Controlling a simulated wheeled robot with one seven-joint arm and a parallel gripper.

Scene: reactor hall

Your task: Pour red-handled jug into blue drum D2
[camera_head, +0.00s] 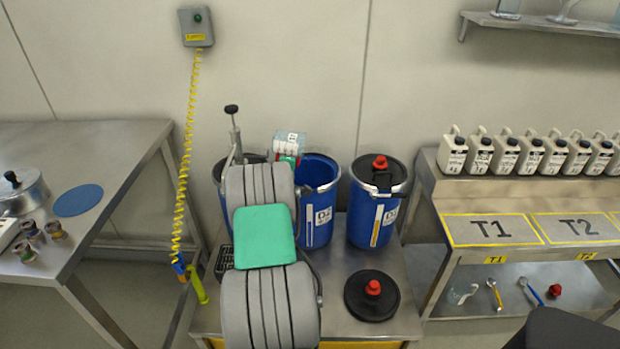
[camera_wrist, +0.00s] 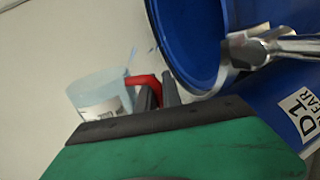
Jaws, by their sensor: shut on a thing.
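The red-handled jug is a clear, pale vessel with a white label. In the head view the jug (camera_head: 290,141) shows above the rear rim of blue drum D2 (camera_head: 318,185), towards the drum's left side. D2 stands open on the steel bench, its label facing forward. In the wrist view my gripper (camera_wrist: 157,97) is shut on the red handle of the jug (camera_wrist: 98,97). My arm hides most of the gripper in the head view. I cannot tell how far the jug is tilted or what it contains.
Blue drum D1 (camera_wrist: 292,95) stands left of D2, partly behind my arm, with a metal fitting (camera_wrist: 270,46) near its rim. A third blue drum (camera_head: 372,215), with a red-knobbed black lid on top, stands right. Another black lid (camera_head: 362,306) lies on the bench.

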